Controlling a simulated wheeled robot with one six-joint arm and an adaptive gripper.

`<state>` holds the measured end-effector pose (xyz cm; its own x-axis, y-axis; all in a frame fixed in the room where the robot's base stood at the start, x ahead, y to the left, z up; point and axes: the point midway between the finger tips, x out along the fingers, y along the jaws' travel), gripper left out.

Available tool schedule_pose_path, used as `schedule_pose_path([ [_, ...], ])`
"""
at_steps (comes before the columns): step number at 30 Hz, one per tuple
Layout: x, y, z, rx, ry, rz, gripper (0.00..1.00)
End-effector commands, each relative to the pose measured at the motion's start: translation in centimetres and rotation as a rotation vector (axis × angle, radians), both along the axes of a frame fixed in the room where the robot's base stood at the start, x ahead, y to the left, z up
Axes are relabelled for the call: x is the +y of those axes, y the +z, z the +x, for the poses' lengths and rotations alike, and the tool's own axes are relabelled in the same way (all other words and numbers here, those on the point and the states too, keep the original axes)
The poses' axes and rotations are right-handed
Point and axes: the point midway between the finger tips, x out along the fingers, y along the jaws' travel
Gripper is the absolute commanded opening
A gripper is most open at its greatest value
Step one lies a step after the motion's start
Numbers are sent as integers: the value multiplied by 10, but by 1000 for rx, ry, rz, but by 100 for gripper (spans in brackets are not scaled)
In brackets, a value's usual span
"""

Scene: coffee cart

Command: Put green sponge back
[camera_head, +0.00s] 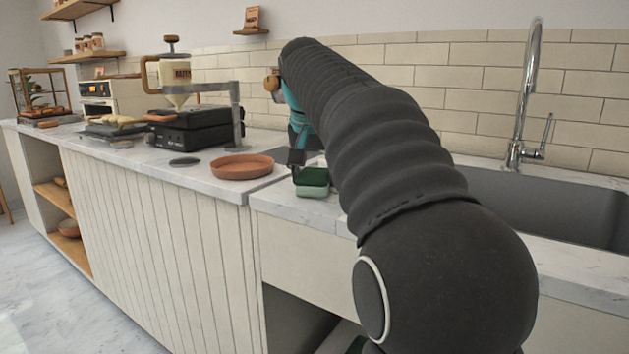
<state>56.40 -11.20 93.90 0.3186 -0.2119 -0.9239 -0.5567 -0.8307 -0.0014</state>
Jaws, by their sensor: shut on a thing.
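The green sponge (312,177) has a dark green top and a paler green lower part. It is at the left end of the sink counter (290,205), close to the counter surface; I cannot tell whether it touches it. My gripper (298,160) points down just at the sponge and is shut on it. My own arm hides part of the gripper and the area behind and to the right of the sponge.
A terracotta dish (242,166) sits on the higher counter just left of the sponge. A black coffee machine (190,130) with a cream funnel stands behind it. A grey sink (540,205) with a tall chrome faucet (528,95) is at right.

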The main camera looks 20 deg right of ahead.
Motion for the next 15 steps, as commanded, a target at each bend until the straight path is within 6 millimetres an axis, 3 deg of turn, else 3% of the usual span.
schedule_pose_path([
  [8, 0, -7, -1, 2, -1, 1, 13],
  [9, 0, -7, -1, 3, -1, 1, 68],
  [12, 0, -7, -1, 3, -1, 1, 88],
  [15, 0, -7, -1, 2, -1, 1, 88],
])
